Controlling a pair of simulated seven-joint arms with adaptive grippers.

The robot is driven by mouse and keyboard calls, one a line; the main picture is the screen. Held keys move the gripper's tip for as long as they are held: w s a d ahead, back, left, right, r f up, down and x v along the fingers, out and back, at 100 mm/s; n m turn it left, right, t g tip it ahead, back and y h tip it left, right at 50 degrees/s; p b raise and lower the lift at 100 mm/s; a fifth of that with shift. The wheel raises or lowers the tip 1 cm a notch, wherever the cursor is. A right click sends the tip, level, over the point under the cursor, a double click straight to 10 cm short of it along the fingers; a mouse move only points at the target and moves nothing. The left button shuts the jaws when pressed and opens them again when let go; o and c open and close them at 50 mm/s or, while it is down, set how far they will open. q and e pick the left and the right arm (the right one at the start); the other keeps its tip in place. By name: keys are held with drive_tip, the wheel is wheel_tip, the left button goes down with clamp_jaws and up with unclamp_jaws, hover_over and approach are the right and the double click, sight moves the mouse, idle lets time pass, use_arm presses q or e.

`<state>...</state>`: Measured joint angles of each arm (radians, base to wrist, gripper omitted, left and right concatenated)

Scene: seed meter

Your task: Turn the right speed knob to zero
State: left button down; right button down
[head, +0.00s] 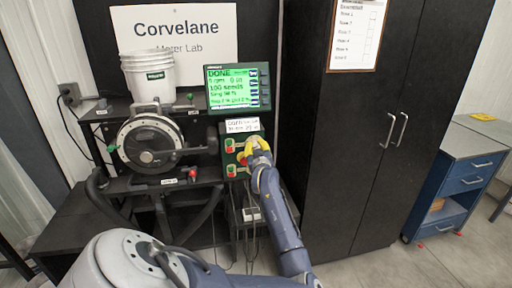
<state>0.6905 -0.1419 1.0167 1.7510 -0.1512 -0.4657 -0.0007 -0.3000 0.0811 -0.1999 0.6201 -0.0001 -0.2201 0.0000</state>
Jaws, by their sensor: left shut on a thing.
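A green control box (231,158) with red and green buttons is mounted right of the round seed meter (151,144). My left arm reaches up from the bottom of the head view. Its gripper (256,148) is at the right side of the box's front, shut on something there. The hand hides what it holds, so I cannot make out the knob or where it points. A yellow part shows around the fingers. A lit green screen (234,87) above the box reads "DONE" and "100 seeds"; its smaller text is hard to read. My right gripper is out of view.
A white bucket (148,73) stands above the meter on the black stand. A tall black cabinet (345,150) with a clipboard (356,35) is close on the right. A blue drawer unit (470,170) stands farther right. Cables hang below the box.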

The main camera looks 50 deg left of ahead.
use_arm(q)
drive_tip(key=shift+f+n, duration=0.2)
drive_tip(key=shift+n, duration=0.6)
drive_tip(key=c, duration=1.1)
unclamp_jaws()
drive_tip(key=shift+r, duration=0.1)
